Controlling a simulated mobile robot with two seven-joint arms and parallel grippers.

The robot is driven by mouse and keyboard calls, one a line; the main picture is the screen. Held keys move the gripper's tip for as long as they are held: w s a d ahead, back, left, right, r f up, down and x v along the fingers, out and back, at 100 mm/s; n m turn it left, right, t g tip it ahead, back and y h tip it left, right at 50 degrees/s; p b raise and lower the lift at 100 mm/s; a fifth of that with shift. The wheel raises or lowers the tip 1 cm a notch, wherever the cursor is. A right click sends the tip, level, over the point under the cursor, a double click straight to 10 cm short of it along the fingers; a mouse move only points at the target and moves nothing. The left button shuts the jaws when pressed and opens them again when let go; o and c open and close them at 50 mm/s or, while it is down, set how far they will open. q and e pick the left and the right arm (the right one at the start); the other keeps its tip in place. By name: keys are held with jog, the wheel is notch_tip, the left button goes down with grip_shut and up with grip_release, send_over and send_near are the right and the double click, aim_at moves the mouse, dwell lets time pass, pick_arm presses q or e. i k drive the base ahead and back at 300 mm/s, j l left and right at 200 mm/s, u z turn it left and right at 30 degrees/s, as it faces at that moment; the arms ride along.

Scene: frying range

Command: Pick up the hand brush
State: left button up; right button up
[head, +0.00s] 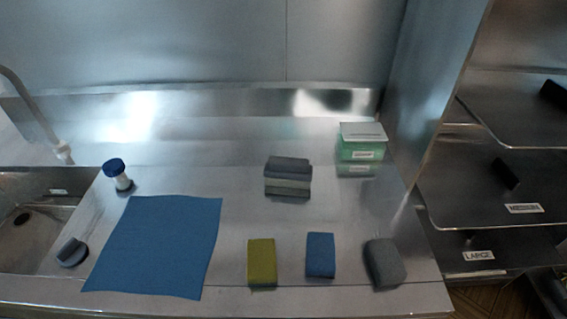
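A small dark grey object with a raised ridge-like grip on an oval base, which looks like the hand brush (72,252), sits on the steel counter (230,222) in the head view. It is at the front left, between the sink and the left edge of a blue cloth, and nothing covers it. Its bristles cannot be made out. Neither of my grippers is in view.
A blue cloth (158,245) lies flat beside it. A blue-capped white container (118,174) stands behind. Green (261,262), blue (320,255) and grey (385,263) pads, a folded stack (289,176) and a green box (361,148) are further right. The sink (30,222) is left.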

aim_at(292, 172)
jog(key=k+l, duration=0.2)
jog(key=l, duration=0.15)
jog(key=k+l+u, duration=0.1)
jog(key=l, duration=0.2)
jog(key=k+l, duration=0.1)
jog(key=l, duration=0.2)
jog(key=k+l+u, duration=0.1)
jog(key=l, duration=0.2)
jog(key=k+l, duration=0.15)
jog(key=l, duration=0.15)
jog(key=l+u, duration=0.1)
jog(key=l, duration=0.35)
jog(key=k+l, duration=0.1)
jog(key=l, duration=0.35)
jog(key=i+l+u, duration=0.1)
jog(key=l, duration=0.35)
jog(key=l+u, duration=0.1)
jog(key=l, duration=0.35)
jog(key=i+l, duration=0.15)
jog(key=l, duration=0.2)
jog(key=i+l, duration=0.15)
jog(key=l, duration=0.25)
jog(key=i+l+u, duration=0.1)
jog(key=l, duration=0.25)
jog(key=i, duration=0.05)
